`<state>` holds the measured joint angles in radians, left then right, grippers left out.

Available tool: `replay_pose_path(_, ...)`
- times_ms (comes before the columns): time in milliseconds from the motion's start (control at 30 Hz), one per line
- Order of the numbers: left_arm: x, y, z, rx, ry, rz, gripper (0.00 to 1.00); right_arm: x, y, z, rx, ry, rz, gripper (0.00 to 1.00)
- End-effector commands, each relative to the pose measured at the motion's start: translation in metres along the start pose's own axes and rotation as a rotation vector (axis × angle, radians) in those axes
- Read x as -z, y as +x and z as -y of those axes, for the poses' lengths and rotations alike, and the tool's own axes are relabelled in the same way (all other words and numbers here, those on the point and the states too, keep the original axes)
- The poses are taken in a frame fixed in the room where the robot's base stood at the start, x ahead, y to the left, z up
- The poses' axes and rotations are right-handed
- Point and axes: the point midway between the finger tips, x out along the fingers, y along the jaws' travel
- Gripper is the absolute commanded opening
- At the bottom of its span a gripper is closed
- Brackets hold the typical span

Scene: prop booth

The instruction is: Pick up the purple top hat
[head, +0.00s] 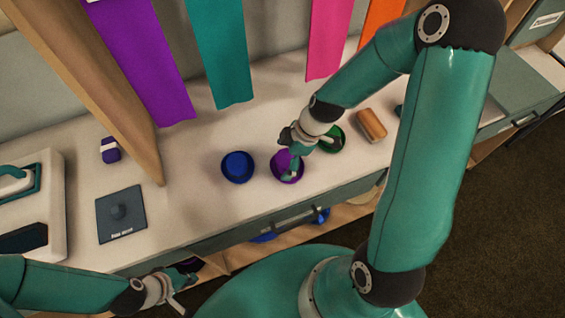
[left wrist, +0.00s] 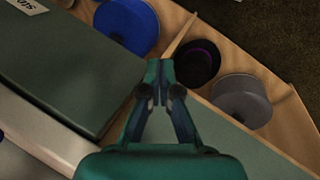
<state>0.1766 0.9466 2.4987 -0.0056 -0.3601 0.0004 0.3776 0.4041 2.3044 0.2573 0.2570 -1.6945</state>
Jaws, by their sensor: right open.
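The purple top hat (head: 278,167) lies on the white counter between a blue hat (head: 237,167) and a green hat (head: 331,139). My right gripper (head: 294,162) is open over it, with a teal finger reaching down at the hat's right part. The gripper hides part of the hat, and I cannot tell whether they touch. My left gripper (head: 178,287) is low at the counter's front; in the left wrist view (left wrist: 160,68) its fingertips are together with nothing seen between them.
Below my left gripper, a wooden compartment holds a blue hat (left wrist: 127,25), a black hat with a purple band (left wrist: 197,63) and a grey hat (left wrist: 241,100). Coloured cloths hang behind.

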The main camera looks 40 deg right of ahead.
Motion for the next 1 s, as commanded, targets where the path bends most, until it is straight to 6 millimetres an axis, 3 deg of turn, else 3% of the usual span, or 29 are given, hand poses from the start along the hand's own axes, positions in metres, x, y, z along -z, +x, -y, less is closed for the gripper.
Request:
replay_pose_path(67, 0.0, 0.0, 0.0, 0.0, 0.0, 0.0, 0.0, 0.0, 0.0, 0.0, 0.0, 0.0, 0.0, 0.97)
replay_pose_path(367, 0.0, 0.0, 0.0, 0.0, 0.0, 0.0, 0.0, 0.0, 0.0, 0.0, 0.0, 0.0, 0.0, 0.49)
replay_pose_path(733, 0.0, -0.001, 0.0, 0.0, 0.0, 0.0, 0.0, 0.003, -0.006, -0.001, -0.003, -0.003, -0.001, 0.49)
replay_pose_path(1000, 0.0, -0.003, -0.001, 0.0, 0.0, 0.0, 0.0, 0.02, -0.046, -0.002, -0.007, -0.007, -0.002, 0.49)
